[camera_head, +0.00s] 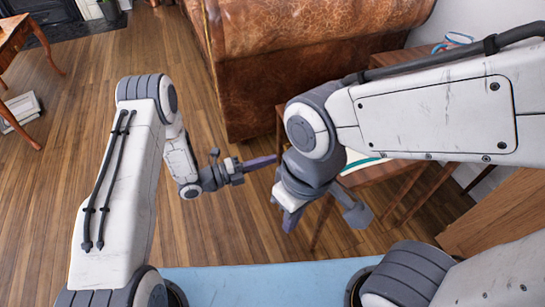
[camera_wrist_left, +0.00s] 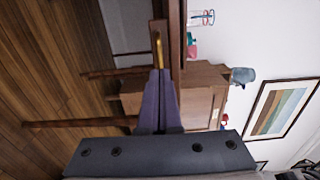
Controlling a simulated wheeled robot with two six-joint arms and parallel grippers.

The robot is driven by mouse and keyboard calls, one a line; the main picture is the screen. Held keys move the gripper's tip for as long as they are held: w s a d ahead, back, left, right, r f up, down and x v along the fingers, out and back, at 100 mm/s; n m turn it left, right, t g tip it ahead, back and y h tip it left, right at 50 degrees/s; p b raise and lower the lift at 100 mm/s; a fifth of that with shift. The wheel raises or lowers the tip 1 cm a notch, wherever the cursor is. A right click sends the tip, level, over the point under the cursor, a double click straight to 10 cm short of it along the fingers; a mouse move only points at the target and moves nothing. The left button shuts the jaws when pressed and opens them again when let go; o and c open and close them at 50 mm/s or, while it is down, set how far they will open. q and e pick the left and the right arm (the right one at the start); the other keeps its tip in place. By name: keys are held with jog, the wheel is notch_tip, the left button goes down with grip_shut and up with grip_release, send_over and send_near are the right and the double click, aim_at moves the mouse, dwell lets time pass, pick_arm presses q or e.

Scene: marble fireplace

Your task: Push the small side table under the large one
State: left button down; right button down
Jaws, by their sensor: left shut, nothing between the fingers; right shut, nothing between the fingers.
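The small side table (camera_head: 386,173) is brown wood with thin legs and stands low at the right in the head view, partly hidden by my right arm. A white, teal-edged item lies on it. The large table (camera_head: 408,56) is behind and higher, mostly hidden by the same arm. In the left wrist view, which is turned sideways, a tabletop edge (camera_wrist_left: 177,50) and wooden legs show beyond the fingers. My left gripper (camera_head: 274,159) is shut and empty, close to the tables' left side; contact cannot be told. My right gripper (camera_head: 290,222) is shut and empty, pointing down in front of the small table.
A brown leather sofa (camera_head: 290,60) stands at the back, left of the tables. A wooden cabinet (camera_wrist_left: 203,95) with a blue-grey pot (camera_wrist_left: 242,75) shows in the left wrist view. Another wooden table (camera_head: 12,35) is at far left. The wooden floor between is clear.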

pick_arm(q)
jog(key=shift+d, duration=0.1)
